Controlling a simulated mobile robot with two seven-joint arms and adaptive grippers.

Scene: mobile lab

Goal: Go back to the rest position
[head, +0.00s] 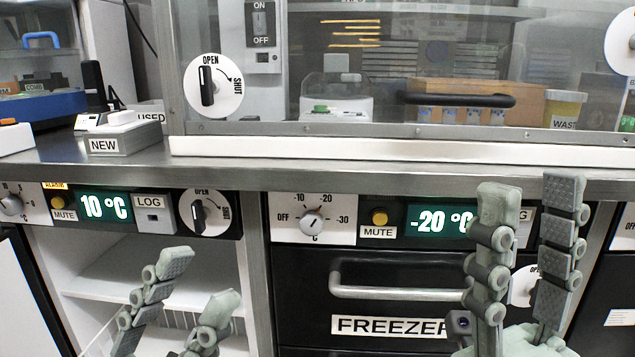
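My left gripper (196,283) is at the lower left, in front of the open-fronted white shelf compartment. Its two fingers are spread apart with nothing between them. My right gripper (533,198) points upward at the lower right, in front of the freezer panel. Its fingers are also apart and empty. The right gripper hides part of the freezer's label, display and dial.
A steel counter (300,180) runs across, with a glass-fronted cabinet (400,75) on it. Below are the black freezer drawer (300,310) with its handle (395,291) and the white shelf compartment (110,270). A box labelled NEW (125,138) sits on the counter at left.

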